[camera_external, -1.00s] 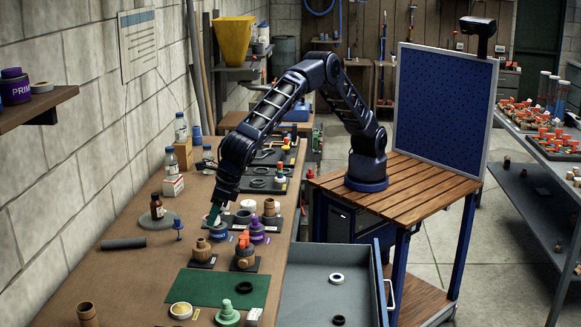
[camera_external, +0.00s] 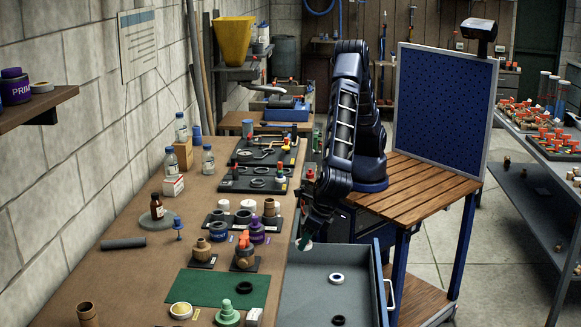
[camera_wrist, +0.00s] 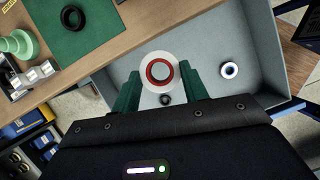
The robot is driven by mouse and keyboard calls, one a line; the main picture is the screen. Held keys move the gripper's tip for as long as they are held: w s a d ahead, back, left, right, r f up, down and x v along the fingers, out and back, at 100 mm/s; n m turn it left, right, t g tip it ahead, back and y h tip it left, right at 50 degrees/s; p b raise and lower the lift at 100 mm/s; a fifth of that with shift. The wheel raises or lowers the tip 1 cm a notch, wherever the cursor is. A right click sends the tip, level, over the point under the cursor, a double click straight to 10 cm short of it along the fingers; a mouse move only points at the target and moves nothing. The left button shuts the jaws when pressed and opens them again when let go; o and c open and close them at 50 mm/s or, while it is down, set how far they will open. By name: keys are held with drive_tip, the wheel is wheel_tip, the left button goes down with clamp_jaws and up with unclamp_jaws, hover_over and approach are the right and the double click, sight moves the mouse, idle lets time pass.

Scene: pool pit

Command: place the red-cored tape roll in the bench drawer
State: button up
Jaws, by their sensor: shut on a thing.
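The red-cored tape roll (camera_wrist: 159,72), a white ring with a red inner ring, is held between the green fingers of my gripper (camera_wrist: 160,84). In the external view my gripper (camera_external: 305,243) points down over the back left part of the open bench drawer (camera_external: 308,275), near the bench edge; the roll shows there only as a small pale bit at the fingertips. The grey drawer floor (camera_wrist: 215,45) lies below the roll in the wrist view, with a gap I cannot measure. My gripper is shut on the roll.
The drawer holds a white ring with a dark blue core (camera_external: 336,278) and a black ring (camera_external: 338,320). The bench at left carries a green mat (camera_external: 205,283), a green stepped fitting (camera_external: 228,313) and several fittings and bottles. A slatted wooden table (camera_external: 430,195) stands to the right.

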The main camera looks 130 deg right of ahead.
drive_tip(key=m, duration=0.2)
hover_over(332, 297)
drive_tip(key=a, duration=0.1)
wheel_tip(332, 297, down, 4)
drive_tip(key=shift+g, duration=0.3)
drive_tip(key=f, duration=1.5)
drive_tip(key=shift+s+a, duration=0.1)
drive_tip(key=shift+s, duration=0.3)
drive_tip(key=shift+f, duration=2.5)
drive_tip(key=shift+f, duration=0.1)
drive_tip(key=o, duration=1)
drive_tip(key=shift+c, duration=0.2)
drive_tip(key=v, duration=1.2)
